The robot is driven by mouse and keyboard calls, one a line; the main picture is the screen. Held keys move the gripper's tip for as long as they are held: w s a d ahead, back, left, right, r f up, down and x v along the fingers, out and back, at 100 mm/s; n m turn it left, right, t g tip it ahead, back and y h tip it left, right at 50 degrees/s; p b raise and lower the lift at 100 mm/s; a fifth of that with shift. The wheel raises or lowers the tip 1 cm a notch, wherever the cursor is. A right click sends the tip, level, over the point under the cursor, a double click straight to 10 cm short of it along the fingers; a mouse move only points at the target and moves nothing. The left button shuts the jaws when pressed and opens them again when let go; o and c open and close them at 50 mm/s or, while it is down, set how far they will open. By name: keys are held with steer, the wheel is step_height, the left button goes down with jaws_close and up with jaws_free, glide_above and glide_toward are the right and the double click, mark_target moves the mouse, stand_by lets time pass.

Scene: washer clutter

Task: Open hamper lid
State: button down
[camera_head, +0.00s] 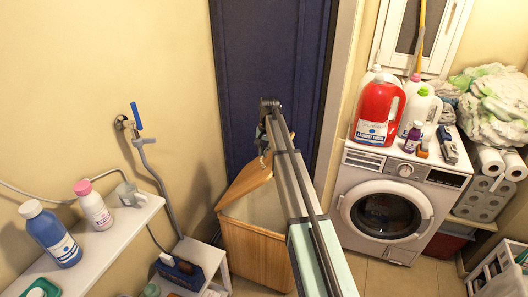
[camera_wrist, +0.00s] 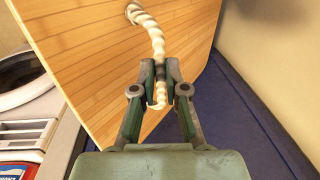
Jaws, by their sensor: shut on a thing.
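The wooden hamper (camera_head: 254,251) stands on the floor in front of the dark blue door. Its lid (camera_head: 242,184) is raised and tilted, and a pale interior shows beneath it; the arm hides part of the hamper's right side. In the wrist view, the slatted lid (camera_wrist: 100,65) fills much of the picture, with a cream rope handle (camera_wrist: 150,28) on it. My gripper (camera_wrist: 161,71) is shut on the rope handle, with the rope's end hanging between the fingers. In the head view the gripper is mostly hidden near the lid's upper edge.
The washing machine (camera_head: 384,205) stands right of the hamper, with bottles including a red detergent jug (camera_head: 377,112) on top. A white shelf (camera_head: 95,240) with bottles and a small white bench (camera_head: 200,258) are at the left. The blue door (camera_head: 265,50) is close behind the hamper.

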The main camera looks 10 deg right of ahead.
steer(key=w+a+r, duration=0.2)
steer(key=w+a, duration=0.3)
steer(key=a, duration=0.3)
steer(key=w+a+r, duration=0.3)
steer(key=w+a, duration=0.3)
steer(key=a, duration=0.2)
steer(key=shift+w+a, duration=0.2)
steer(key=shift+s, duration=0.1)
steer(key=c, duration=1.2)
jaws_free()
steer(key=shift+f, duration=0.1)
step_height(320, 180, up, 12)
steer(key=d, duration=0.1)
steer(key=shift+s+r, duration=0.15)
steer(key=shift+r, duration=0.05)
